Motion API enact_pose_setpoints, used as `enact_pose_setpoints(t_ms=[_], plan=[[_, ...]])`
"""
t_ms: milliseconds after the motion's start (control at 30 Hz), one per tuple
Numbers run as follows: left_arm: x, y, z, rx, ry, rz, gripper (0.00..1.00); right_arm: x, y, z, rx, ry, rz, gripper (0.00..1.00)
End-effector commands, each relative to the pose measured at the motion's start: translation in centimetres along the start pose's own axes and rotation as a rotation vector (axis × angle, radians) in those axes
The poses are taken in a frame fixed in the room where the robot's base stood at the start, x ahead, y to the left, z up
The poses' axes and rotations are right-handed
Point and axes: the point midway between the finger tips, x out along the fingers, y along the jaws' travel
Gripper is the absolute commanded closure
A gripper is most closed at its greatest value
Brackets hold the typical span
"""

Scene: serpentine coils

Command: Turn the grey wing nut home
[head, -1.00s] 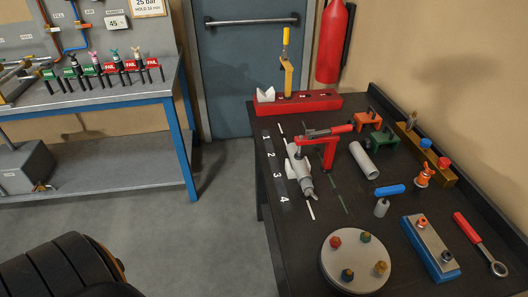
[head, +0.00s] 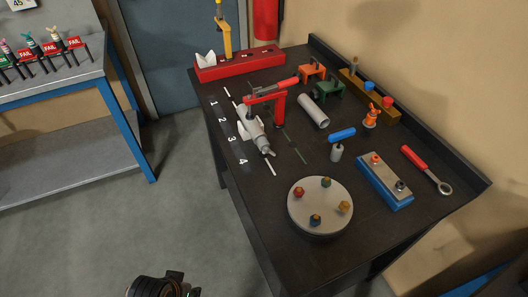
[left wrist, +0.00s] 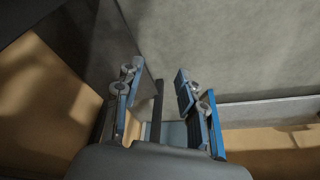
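A grey metal fitting (head: 252,132) lies near the left edge of the dark bench in the head view. Pale wing-like lugs on its body look like the grey wing nut (head: 243,132); at this size I cannot tell how far it is turned. A red clamp (head: 268,98) stands over the fitting and hides part of it. In the left wrist view my left gripper (left wrist: 158,76) is open, its blue-padded fingers apart with nothing between them. It is away from the fitting, which does not show in that view. My right gripper is in neither view.
The bench also bears a round grey plate (head: 320,222) with coloured knobs, a blue block (head: 384,182), a red-handled wrench (head: 425,170), a grey tube (head: 312,111) and a red rack (head: 238,63). A blue-framed table (head: 75,145) stands left.

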Motion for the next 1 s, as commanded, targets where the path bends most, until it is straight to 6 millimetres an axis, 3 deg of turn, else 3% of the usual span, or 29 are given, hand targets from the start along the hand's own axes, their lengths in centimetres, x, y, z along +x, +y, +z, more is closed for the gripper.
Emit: enact_pose_setpoints(t_ms=[133, 200, 500, 700, 833, 1000], plan=[[-4.4, 1.0, -3.2, -0.006, 0.068, 0.045, 0.61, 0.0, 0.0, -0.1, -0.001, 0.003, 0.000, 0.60], [-6.5, 2.5, -5.8, -0.006, 0.120, 0.107, 0.61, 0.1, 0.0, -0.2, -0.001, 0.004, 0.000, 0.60], [-8.9, 7.9, -13.5, -0.028, 0.215, 0.360, 0.61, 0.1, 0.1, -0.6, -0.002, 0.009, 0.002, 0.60], [-10.1, 10.5, -19.1, -0.089, 0.204, 0.538, 0.61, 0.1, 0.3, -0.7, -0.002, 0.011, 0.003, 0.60], [-11.5, 10.7, -23.4, -0.192, 0.152, 0.647, 0.61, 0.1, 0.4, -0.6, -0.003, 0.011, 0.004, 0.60], [-14.1, 8.9, -28.8, -0.394, 0.071, 0.746, 0.61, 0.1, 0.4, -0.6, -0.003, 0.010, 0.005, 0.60]])
